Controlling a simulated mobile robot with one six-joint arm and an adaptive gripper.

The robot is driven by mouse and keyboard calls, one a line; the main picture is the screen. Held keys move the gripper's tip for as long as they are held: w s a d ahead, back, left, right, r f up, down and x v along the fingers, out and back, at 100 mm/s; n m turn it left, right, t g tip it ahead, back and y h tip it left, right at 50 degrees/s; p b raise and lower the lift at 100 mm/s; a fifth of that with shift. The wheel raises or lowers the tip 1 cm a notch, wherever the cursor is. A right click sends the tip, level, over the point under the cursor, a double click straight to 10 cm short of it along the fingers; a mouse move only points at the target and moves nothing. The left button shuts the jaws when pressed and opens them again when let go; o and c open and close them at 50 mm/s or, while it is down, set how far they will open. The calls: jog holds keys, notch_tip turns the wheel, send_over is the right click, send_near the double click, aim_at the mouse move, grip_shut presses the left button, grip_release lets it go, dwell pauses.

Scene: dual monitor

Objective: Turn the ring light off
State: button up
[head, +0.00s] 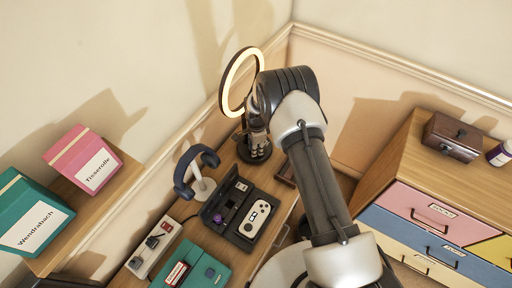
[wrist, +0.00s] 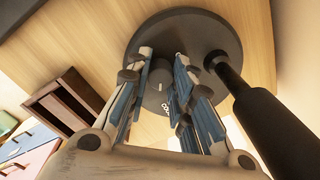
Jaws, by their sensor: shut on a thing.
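The ring light (head: 229,86) stands at the back of the desk, and its ring glows pale yellow. In the wrist view its round dark base (wrist: 215,35) carries a grey knob (wrist: 159,76) with a small light mark, and the black pole (wrist: 265,115) rises to the right. My gripper (head: 257,139) points down at the base in the head view and hides part of it. In the wrist view the fingers of my gripper (wrist: 157,82) stand on both sides of the knob and are shut on it.
Left of the light are headphones on a stand (head: 200,186), an open black case (head: 217,225), a switch strip (head: 150,250) and a teal case (head: 212,262). A pink box (head: 80,150) and green box (head: 30,215) sit on a shelf. Drawers (head: 432,215) stand right.

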jog(key=shift+n, duration=0.3)
grip_shut()
jog(key=n+b, duration=0.3)
jog(key=n, duration=0.1)
jog(key=shift+f+n, duration=0.1)
jog(key=shift+n, duration=0.2)
jog(key=n+b, duration=0.3)
jog(key=n, duration=0.3)
jog(key=n+b, duration=0.1)
jog(key=n, duration=0.5)
jog(key=shift+n+g+b, duration=0.3)
jog(key=shift+n, duration=0.1)
jog(key=n+b, duration=0.1)
jog(key=n, duration=0.5)
jog(key=o, duration=1)
grip_release()
